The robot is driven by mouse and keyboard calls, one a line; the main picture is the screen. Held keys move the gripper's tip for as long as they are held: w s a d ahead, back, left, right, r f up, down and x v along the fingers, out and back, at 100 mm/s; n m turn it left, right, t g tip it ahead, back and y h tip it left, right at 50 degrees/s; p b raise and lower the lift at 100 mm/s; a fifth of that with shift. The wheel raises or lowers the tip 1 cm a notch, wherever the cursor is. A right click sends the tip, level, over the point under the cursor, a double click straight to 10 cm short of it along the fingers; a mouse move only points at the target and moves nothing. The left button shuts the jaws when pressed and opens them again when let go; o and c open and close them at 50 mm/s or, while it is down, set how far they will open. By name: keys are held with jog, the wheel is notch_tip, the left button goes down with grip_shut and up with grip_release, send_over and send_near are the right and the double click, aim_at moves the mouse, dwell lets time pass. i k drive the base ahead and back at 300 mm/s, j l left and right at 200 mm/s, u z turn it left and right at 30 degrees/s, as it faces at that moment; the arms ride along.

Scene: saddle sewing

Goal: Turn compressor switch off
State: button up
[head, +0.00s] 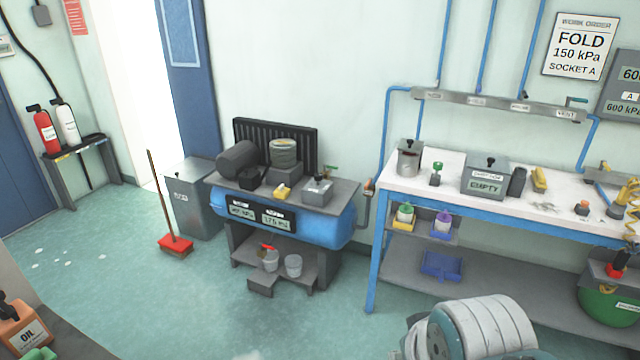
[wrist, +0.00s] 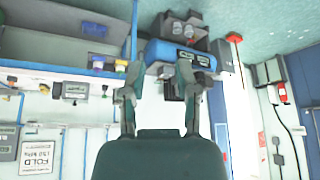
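The compressor has a blue tank (head: 336,231) with a grey top plate carrying a dark motor (head: 238,158) and a ribbed cylinder (head: 284,152). On the plate sit a small yellow part (head: 282,190) and a grey box (head: 317,190) with a dark knob on top. I cannot tell which is the switch or how it is set. Two gauge displays (head: 258,215) are on its front. In the wrist view the compressor (wrist: 166,51) appears upside down, beyond my fingers. My gripper (wrist: 157,68) is open and empty, well apart from the compressor. It is not distinct in the head view.
A white-topped workbench (head: 440,183) with blue legs stands right of the compressor. A grey bin (head: 188,195) and a red broom (head: 176,246) stand left. Buckets (head: 293,265) and a low step sit beneath the tank. The floor in front is clear. Blue pipes run along the wall.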

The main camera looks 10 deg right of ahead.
aim_at(318, 177)
jog(key=i+j, duration=0.2)
jog(key=i, duration=1.3)
jog(key=i+j+u, duration=0.15)
jog(key=i, duration=1.3)
